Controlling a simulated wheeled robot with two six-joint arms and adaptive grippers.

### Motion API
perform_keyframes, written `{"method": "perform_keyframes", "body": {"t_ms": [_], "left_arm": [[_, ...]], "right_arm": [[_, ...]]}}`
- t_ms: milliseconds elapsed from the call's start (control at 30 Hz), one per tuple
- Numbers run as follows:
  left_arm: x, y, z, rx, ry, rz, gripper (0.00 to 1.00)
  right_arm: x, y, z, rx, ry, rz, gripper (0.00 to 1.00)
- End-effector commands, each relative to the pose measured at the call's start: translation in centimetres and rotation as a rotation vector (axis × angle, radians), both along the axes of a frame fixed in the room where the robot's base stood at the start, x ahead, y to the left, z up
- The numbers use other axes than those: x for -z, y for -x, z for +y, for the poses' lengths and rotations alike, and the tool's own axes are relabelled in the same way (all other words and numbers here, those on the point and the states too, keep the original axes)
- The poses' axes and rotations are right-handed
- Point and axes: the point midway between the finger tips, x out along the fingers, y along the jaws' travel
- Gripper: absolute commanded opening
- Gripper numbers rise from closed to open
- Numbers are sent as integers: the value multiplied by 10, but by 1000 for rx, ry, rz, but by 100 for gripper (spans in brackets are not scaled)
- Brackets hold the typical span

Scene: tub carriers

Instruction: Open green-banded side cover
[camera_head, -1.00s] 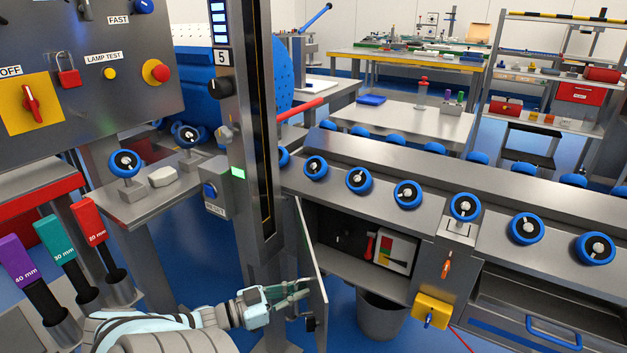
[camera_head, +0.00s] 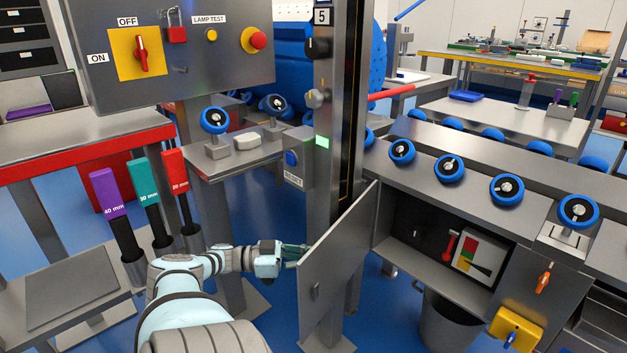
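A flat grey side cover (camera_head: 338,265) stands swung out on its hinge at the left end of the roller bench, with a small dark latch or handle on its face. No green band can be made out on it. The compartment (camera_head: 412,222) beside it is open and shows a red handle and a coloured panel inside. My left gripper (camera_head: 297,252) is at the cover's free left edge; its fingertips are partly hidden by the cover, so contact and finger opening are unclear. My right gripper is not in view.
A grey bin (camera_head: 450,322) is under the bench, near a yellow block (camera_head: 515,328). Coloured-handled tools (camera_head: 108,193) stand in holders at left. Blue floor is clear below the cover.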

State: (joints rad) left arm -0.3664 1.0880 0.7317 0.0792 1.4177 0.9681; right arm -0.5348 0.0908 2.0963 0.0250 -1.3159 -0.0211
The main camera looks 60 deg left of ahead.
Motion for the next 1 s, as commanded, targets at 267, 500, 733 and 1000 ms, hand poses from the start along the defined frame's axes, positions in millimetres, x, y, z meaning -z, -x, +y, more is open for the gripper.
{"method": "perform_keyframes", "body": {"t_ms": [267, 500, 733, 1000], "left_arm": [[3, 2, -1, 9, 1, 8, 0], [2, 1, -1, 8, 1, 7, 28], [1, -1, -1, 8, 0, 3, 30], [0, -1, 0, 8, -1, 2, 30]], "right_arm": [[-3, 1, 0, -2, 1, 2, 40], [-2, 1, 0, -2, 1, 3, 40], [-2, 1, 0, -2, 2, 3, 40], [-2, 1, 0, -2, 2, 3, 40]]}}
